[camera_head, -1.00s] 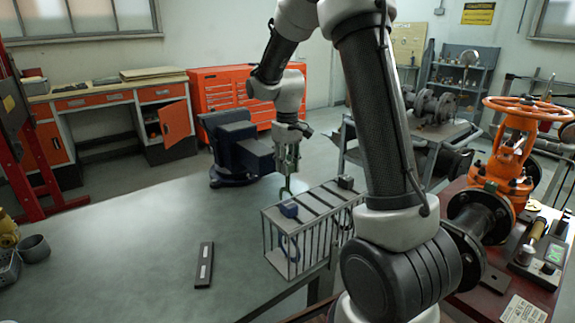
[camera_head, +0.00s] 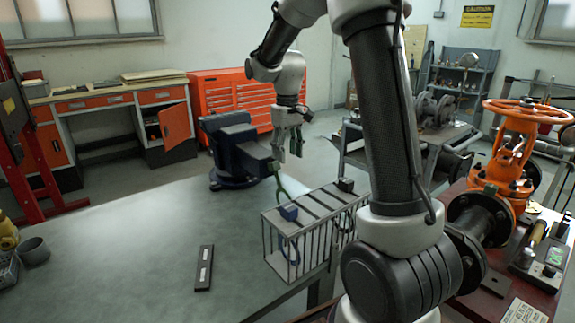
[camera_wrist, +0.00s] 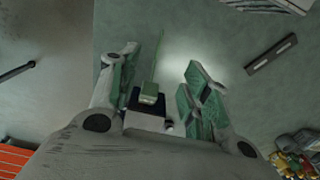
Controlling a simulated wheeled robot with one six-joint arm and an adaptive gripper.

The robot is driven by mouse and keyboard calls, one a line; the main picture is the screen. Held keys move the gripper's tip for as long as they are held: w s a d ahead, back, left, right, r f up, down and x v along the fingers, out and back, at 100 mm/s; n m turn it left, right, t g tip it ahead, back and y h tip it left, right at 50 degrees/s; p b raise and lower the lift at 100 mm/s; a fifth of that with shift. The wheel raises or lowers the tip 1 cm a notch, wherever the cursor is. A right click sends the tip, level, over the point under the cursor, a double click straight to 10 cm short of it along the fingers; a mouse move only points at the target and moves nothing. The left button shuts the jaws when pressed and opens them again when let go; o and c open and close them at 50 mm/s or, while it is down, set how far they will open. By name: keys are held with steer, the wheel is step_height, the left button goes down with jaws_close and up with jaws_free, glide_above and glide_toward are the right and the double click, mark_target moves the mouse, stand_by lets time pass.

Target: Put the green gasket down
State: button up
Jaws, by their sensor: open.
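The green gasket (camera_head: 280,184) shows as a thin green loop beside the jaw end of the dark blue vise (camera_head: 232,150) on the grey table. Its green tab (camera_wrist: 149,93) and thin edge show between my fingers in the wrist view. The gasket looks upright; I cannot tell exactly what bears it. My gripper (camera_head: 289,156) is open and empty above and slightly right of the gasket, apart from it. It also shows in the wrist view (camera_wrist: 158,78), fingers spread either side of the tab.
A barred rack (camera_head: 310,222) with a blue gasket (camera_head: 289,250) stands at the table edge, right of the green gasket. A dark bar (camera_head: 204,268) lies on the table. The orange gate valve (camera_head: 505,170) stands far right. The table's middle is clear.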

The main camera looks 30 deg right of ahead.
step_height(320, 180, up, 6)
steer(key=s+r+m+t, duration=0.1)
steer(key=s+r, duration=0.2)
steer(key=s, duration=0.4)
steer(key=s+r+t, duration=0.1)
steer(key=s+r, duration=0.2)
steer(key=s, duration=0.4)
steer(key=s+f+m+t, duration=0.1)
steer(key=s+f+t, duration=0.1)
steer(key=s, duration=1.2)
steer(key=shift+s+f, duration=0.3)
steer(key=shift+f, duration=0.5)
steer(key=shift+a, duration=0.1)
steer(key=shift+c, duration=0.5)
